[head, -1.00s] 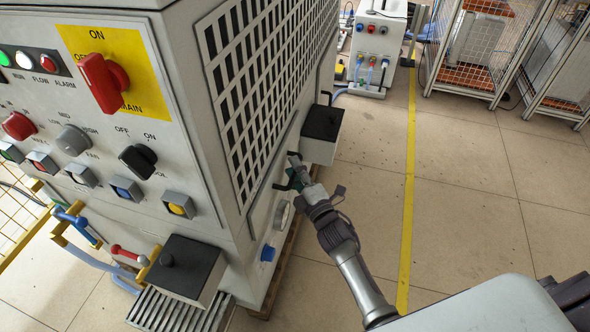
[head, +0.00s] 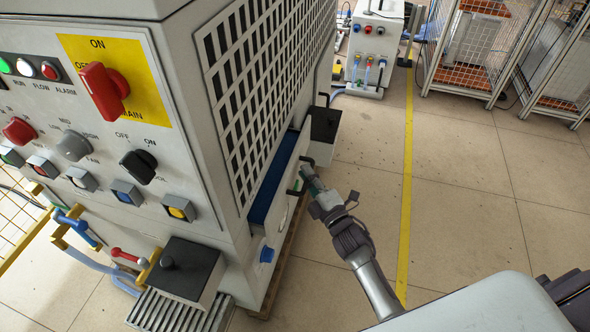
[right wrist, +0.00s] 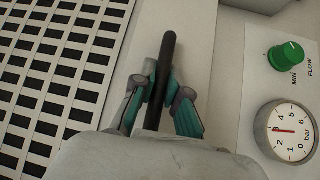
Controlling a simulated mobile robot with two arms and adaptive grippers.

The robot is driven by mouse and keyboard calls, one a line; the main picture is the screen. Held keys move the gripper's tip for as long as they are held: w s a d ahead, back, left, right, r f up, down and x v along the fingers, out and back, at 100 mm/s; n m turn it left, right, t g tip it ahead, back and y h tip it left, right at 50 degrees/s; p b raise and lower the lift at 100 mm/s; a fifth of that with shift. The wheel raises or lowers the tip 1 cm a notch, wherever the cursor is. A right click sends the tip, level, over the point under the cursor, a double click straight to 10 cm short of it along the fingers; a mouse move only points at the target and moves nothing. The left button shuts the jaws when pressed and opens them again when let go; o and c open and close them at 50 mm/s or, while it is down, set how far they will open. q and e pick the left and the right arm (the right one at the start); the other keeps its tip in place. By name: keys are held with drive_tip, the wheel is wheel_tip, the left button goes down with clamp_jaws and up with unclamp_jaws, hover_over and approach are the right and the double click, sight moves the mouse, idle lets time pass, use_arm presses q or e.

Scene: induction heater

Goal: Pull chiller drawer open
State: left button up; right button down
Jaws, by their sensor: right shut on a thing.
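The chiller drawer (head: 284,218) stands partly out from the side of the grey cabinet, below the black grille. A blue strip of its inside (head: 270,190) shows between the drawer front and the cabinet. My right gripper (head: 305,180) is at the drawer's black bar handle (head: 295,192). In the right wrist view the fingers (right wrist: 160,95) are shut around the handle (right wrist: 168,60), one on each side. The lower part of the handle is hidden behind the gripper body. My left gripper is not in view.
Black boxes stick out at the cabinet's far corner (head: 325,124) and near corner (head: 182,269). A round gauge (right wrist: 287,130) and green knob (right wrist: 287,58) sit beside the handle. Floor to the right is clear up to the wire cages (head: 465,50).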

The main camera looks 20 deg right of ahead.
use_arm(q)
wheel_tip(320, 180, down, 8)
drive_tip(key=p, duration=0.1)
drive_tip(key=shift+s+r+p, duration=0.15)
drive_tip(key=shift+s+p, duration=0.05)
drive_tip(key=shift+p, duration=0.2)
use_arm(e)
drive_tip(key=s+d, duration=0.6)
drive_tip(key=d, duration=0.3)
drive_tip(key=s+d, duration=0.6)
drive_tip(key=d, duration=0.3)
drive_tip(key=shift+s+d, duration=0.25)
drive_tip(key=c, duration=1.2)
unclamp_jaws()
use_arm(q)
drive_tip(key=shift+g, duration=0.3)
use_arm(e)
drive_tip(key=v, duration=1.2)
drive_tip(key=shift+a+f, duration=0.1)
